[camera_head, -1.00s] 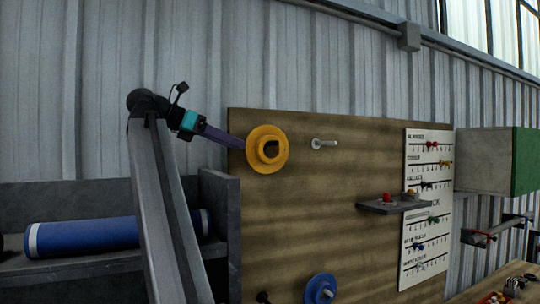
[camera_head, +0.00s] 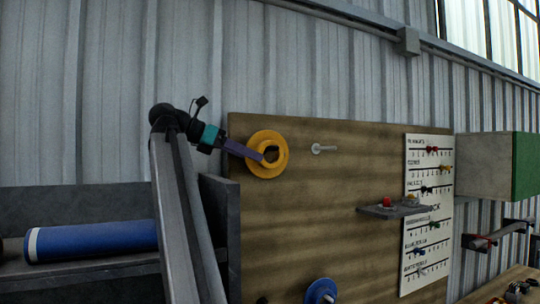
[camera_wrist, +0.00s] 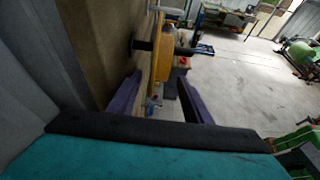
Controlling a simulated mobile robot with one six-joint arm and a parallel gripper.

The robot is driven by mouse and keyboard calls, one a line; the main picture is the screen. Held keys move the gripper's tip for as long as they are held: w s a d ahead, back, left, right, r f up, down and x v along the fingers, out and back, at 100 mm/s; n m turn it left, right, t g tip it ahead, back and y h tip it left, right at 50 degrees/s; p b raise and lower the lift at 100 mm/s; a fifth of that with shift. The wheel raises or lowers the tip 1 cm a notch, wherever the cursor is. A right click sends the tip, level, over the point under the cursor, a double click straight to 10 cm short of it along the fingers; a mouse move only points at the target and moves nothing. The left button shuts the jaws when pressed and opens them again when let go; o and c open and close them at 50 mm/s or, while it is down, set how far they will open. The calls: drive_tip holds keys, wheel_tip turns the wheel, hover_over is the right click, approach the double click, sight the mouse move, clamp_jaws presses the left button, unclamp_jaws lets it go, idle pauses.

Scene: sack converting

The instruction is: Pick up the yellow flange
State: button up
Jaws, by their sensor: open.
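The yellow flange (camera_head: 280,151) is a round disc with a raised hub, hanging at the upper left of a wooden board. My gripper (camera_head: 259,158) comes from the left, its purple fingers overlapping the flange's left side and hub in the head view. In the wrist view the flange (camera_wrist: 158,62) shows nearly edge-on, beyond and partly between the tips of my gripper (camera_wrist: 157,73). The fingers are apart. A dark rod passes through the flange there. I cannot tell whether a finger touches the flange.
The wooden board (camera_head: 300,220) stands close beside the gripper. A bare metal peg (camera_head: 323,149) sticks out to the right of the flange. A blue disc (camera_head: 320,291) hangs low on the board. A small shelf (camera_head: 385,211) juts out. A blue roll (camera_head: 90,241) lies on a grey rack.

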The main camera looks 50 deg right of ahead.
sight(262, 164)
drive_tip(key=shift+p+x, duration=1.05)
drive_tip(key=shift+x, duration=0.25)
drive_tip(key=shift+p+x, duration=0.45)
drive_tip(key=shift+x, duration=0.75)
drive_tip(key=shift+a, duration=0.1)
clamp_jaws()
drive_tip(key=shift+r, duration=0.1)
